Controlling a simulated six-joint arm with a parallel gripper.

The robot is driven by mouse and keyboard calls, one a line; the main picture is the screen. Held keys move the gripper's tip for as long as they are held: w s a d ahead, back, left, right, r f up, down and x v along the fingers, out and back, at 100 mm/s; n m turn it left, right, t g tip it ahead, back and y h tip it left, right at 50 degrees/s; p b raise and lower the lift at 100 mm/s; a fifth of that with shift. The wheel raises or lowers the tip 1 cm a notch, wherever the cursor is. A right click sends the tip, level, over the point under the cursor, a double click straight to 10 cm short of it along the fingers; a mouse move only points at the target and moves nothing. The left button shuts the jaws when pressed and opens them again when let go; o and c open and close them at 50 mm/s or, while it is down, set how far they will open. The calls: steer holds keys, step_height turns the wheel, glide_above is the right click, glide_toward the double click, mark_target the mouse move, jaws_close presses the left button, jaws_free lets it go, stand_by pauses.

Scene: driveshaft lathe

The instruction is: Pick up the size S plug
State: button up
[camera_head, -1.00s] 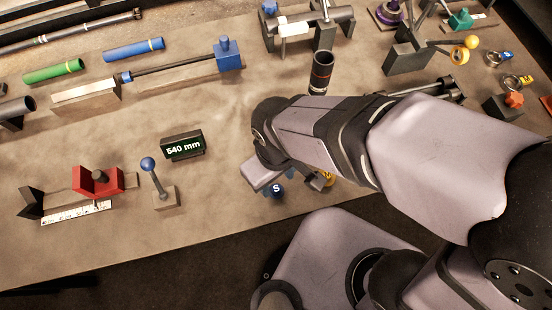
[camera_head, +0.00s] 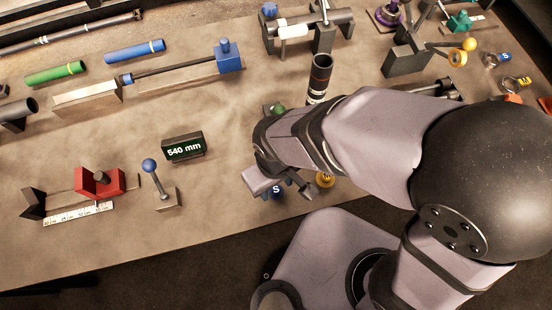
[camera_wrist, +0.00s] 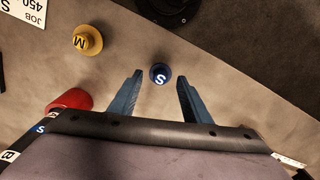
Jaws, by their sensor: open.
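The size S plug is a small blue knob marked S. In the wrist view the S plug (camera_wrist: 160,74) lies between the two fingers, near their tips, with clear space on both sides. In the head view the S plug (camera_head: 277,191) shows just below my gripper (camera_head: 283,188), partly hidden by it. My gripper (camera_wrist: 158,82) is open and empty, and its blue-grey fingers are on either side of the plug in the picture. I cannot tell how high it is above the plug.
A yellow plug marked M (camera_wrist: 87,40) stands near the S plug, left of it in the wrist view. A red part (camera_wrist: 69,104) is beside the left finger.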

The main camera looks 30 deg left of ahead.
mark_target(276, 189)
steer(key=shift+f, duration=1.5)
steer(key=c, duration=0.9)
steer(key=shift+r, duration=0.1)
